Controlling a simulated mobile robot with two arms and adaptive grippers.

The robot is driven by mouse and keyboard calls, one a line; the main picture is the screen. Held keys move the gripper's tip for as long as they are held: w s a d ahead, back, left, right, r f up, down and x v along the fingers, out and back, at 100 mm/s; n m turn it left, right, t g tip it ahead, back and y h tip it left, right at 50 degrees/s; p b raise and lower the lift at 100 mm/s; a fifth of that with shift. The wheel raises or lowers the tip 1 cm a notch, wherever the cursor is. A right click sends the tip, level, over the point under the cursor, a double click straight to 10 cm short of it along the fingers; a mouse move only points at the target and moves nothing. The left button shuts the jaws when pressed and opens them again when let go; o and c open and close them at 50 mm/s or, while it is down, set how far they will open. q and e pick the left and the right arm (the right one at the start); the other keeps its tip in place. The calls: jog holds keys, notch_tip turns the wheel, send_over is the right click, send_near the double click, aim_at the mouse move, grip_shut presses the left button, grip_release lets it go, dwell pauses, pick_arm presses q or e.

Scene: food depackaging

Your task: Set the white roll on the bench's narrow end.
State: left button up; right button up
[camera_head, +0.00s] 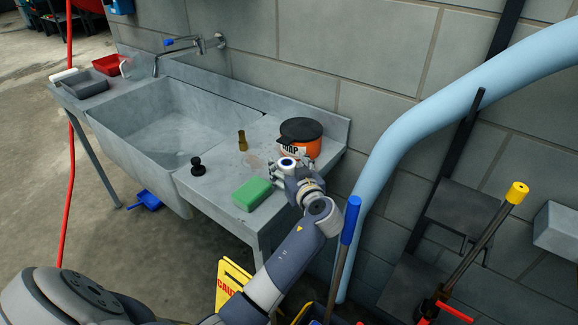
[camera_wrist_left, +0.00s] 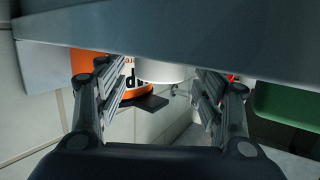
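The white roll (camera_head: 287,161) is on the right part of the bench (camera_head: 222,172), in front of the orange tub (camera_head: 302,140); its ring-shaped top shows. My left gripper (camera_head: 286,165) reaches over from the front right, at the roll. In the left wrist view the roll (camera_wrist_left: 166,73) appears between the two spread fingers (camera_wrist_left: 160,88), its upper part cut off by a grey band. A narrow gap shows at its left side; contact at its right side is unclear. The left gripper looks open. My right gripper is out of view.
A green block (camera_head: 252,193), a black stopper (camera_head: 198,166) and a brown bottle (camera_head: 242,140) stand near the roll. The sink basin (camera_head: 160,120) lies left, with a grey tray (camera_head: 85,84) and red container (camera_head: 107,64) beyond. A blue pipe (camera_head: 385,150) rises at right.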

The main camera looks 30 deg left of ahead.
pick_arm(q)
jog(key=shift+r, duration=0.1)
jog(key=b+v, duration=0.2)
jog(key=v, duration=1)
